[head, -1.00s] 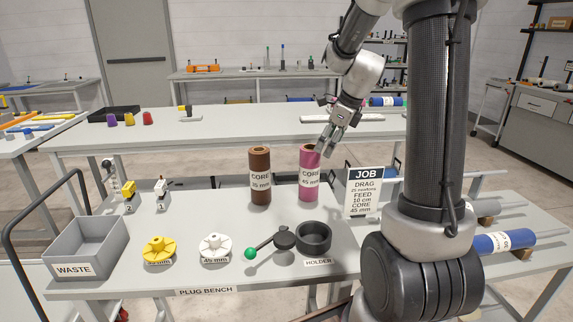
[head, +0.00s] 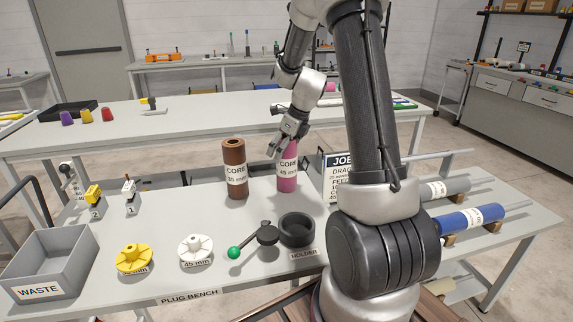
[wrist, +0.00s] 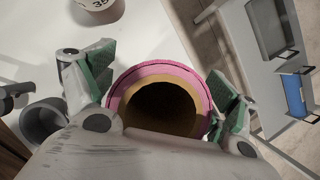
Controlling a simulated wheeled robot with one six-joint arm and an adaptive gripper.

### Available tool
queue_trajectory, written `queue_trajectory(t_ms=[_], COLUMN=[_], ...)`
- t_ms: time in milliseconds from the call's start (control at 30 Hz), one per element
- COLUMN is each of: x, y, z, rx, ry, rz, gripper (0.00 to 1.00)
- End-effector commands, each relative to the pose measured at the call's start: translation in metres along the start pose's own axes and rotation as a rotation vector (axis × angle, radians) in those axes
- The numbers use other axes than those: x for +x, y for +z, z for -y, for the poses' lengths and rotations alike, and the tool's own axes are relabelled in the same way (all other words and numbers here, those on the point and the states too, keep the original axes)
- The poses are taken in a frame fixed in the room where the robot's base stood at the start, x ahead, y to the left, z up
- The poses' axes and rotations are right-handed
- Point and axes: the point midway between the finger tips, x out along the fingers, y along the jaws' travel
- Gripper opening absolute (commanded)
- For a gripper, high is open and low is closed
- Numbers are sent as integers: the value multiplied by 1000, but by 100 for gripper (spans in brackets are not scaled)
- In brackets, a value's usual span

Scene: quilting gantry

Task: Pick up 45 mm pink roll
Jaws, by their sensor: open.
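The pink roll (head: 287,176) stands upright on the plug bench in the head view, with a white label reading CORE 45 mm. My gripper (head: 283,146) is at its top end. In the wrist view the roll's pink rim and hollow brown core (wrist: 160,103) lie between the two green-padded fingers of my gripper (wrist: 160,95). The fingers are apart, one on each side of the roll, with a gap on at least the right side. The near part of the rim is hidden by the gripper body.
A brown roll (head: 235,178) labelled 35 mm stands just left of the pink one. The JOB sign (head: 337,172) is close on the right. The black holder (head: 297,232), white plug (head: 195,249), yellow plug (head: 134,258) and waste bin (head: 83,243) are nearer the front.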

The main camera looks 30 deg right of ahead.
Motion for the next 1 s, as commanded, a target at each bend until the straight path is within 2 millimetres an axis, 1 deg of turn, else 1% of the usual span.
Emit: queue_trajectory(t_ms=[167, 267, 300, 367, 500, 533, 733, 800, 867, 967, 1000], x=[0, 0, 0, 0, 0, 0, -1, -4, -10, -28, -36], y=[0, 0, 0, 0, 0, 0, 1, 2, 5, 12, 16], z=[0, 0, 0, 0, 0, 0, 0, 0, 1, 1, 0], rx=[-1, -1, -1, -1, -1, -1, -1, -2, -3, -4, -3], ry=[-1, -1, -1, -1, -1, -1, -1, -2, -3, -5, -4], rz=[1, 1, 1, 1, 1, 1, 1, 2, 4, 4, 6], gripper=[87, 71, 63, 53, 27, 23, 22, 22, 22, 22, 22])
